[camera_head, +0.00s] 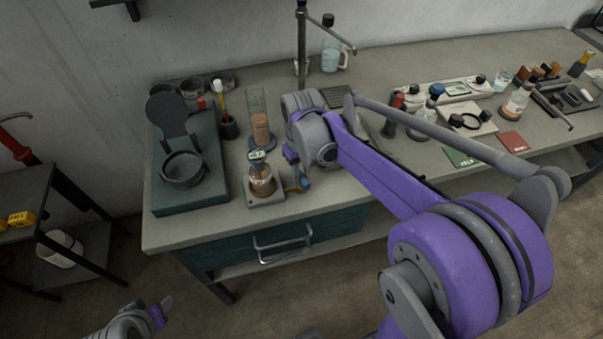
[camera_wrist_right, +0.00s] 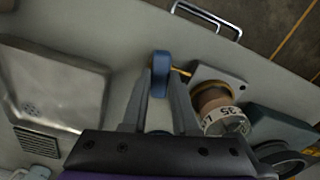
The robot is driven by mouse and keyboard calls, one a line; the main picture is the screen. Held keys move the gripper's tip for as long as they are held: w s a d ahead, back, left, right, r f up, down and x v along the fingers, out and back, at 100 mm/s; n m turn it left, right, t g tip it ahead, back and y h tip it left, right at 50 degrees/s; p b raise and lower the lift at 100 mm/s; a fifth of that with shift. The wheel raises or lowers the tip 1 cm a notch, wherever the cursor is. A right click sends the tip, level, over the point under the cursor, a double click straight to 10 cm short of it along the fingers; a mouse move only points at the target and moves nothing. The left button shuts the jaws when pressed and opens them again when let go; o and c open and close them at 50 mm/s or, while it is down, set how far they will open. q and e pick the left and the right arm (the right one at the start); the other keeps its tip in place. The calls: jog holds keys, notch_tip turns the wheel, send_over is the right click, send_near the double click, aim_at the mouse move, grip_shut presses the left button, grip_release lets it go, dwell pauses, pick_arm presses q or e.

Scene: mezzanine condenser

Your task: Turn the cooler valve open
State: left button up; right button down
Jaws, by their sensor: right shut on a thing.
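The cooler valve shows as a blue handle (camera_wrist_right: 159,75) in the right wrist view, with a thin orange stem on its right side. The stem leads to a pale square base that carries a brown-filled glass jar (camera_head: 262,182) with a white label on top. My right gripper (camera_head: 298,172) is down at the bench beside this jar. Its two fingers are shut on the blue handle, one on each side. In the head view the handle (camera_head: 304,184) is partly hidden by the gripper. My left gripper (camera_head: 163,309) is low at the bottom left, off the bench; its jaws are unclear.
A dark green unit (camera_head: 190,197) with a round bowl stands left of the jar. A glass cylinder (camera_head: 260,125) stands behind it. A steel sink (camera_wrist_right: 60,90) lies left of the handle in the wrist view. Bottles and tools crowd the right bench. A drawer handle (camera_head: 283,243) juts out in front.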

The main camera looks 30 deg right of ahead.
aim_at(301, 177)
jog(key=n, duration=0.5)
jog(key=shift+n+b, duration=0.3)
jog(key=shift+b, duration=0.05)
jog(key=n, duration=0.5)
jog(key=shift+n, duration=0.4)
jog(key=shift+n+b, duration=0.3)
jog(key=c, duration=0.7)
grip_release()
notch_tip(301, 177, up, 11)
jog(key=shift+f+p, duration=0.1)
jog(key=shift+p, duration=0.3)
